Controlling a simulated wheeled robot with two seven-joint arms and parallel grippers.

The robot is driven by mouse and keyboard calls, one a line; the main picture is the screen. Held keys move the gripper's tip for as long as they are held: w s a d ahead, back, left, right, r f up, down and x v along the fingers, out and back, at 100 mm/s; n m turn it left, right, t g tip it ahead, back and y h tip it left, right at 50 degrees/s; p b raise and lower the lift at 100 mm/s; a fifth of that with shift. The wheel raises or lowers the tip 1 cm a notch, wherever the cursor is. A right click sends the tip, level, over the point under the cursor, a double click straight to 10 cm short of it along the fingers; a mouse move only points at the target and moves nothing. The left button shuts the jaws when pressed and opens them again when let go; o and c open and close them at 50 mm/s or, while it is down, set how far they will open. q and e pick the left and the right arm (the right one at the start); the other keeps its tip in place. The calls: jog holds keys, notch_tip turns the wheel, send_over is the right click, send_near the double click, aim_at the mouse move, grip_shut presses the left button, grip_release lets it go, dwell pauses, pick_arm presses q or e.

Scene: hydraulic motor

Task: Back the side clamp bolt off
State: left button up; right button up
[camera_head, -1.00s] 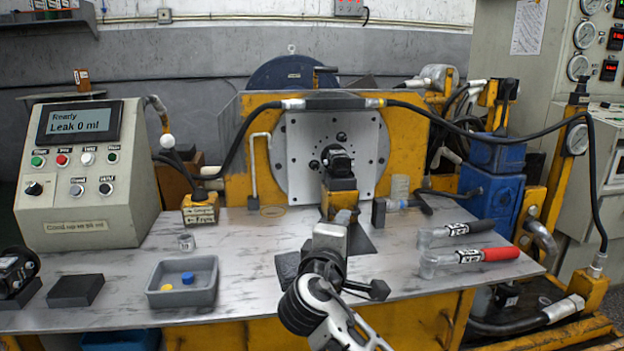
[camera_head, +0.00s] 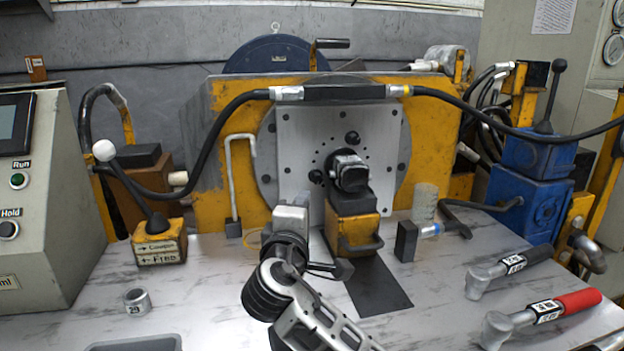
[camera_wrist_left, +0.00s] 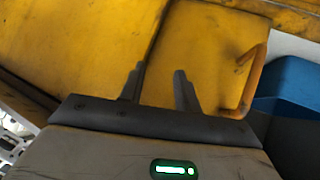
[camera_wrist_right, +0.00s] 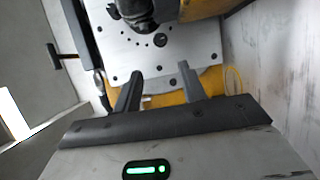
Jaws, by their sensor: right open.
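A pale square faceplate (camera_head: 292,125) stands on the yellow frame, with a black motor (camera_head: 348,172) at its lower right on a yellow support (camera_head: 352,228). Two dark bolt heads, an upper one (camera_head: 352,138) and a left one (camera_head: 316,177), sit beside the motor; I cannot tell which is the side clamp bolt. My right gripper (camera_head: 291,205) is in front of the plate, left of the support. In the right wrist view its fingers (camera_wrist_right: 148,82) are apart and empty, pointing toward the plate. My left gripper (camera_wrist_left: 160,75) is open and empty before a yellow surface.
A bent grey rod (camera_head: 234,180) stands left of the plate. A black hose (camera_head: 345,92) crosses above. A white-knobbed lever (camera_head: 104,151) and a small socket (camera_head: 137,301) are left. Grey wrench (camera_head: 508,266) and red-handled wrench (camera_head: 540,314) lie right.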

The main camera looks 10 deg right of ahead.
aim_at(316, 180)
jog(key=b+x, duration=0.2)
jog(key=x, duration=1.1)
jog(key=shift+w+d+f, duration=0.1)
jog(key=shift+w+d, duration=0.05)
jog(key=shift+w, duration=0.1)
jog(key=shift+w+d+b, duration=0.1)
jog(key=shift+w+b, duration=0.15)
jog(key=shift+b, duration=0.05)
pick_arm(q)
jog(key=shift+w+d+r+t+h, duration=0.1)
jog(key=shift+d+r+t+h, duration=0.1)
jog(key=shift+r+t, duration=0.2)
jog(key=shift+w+d+r+t+h, duration=0.1)
jog(key=shift+d+r+t+h, duration=0.1)
jog(key=shift+r+t, duration=0.15)
jog(key=shift+r, duration=0.1)
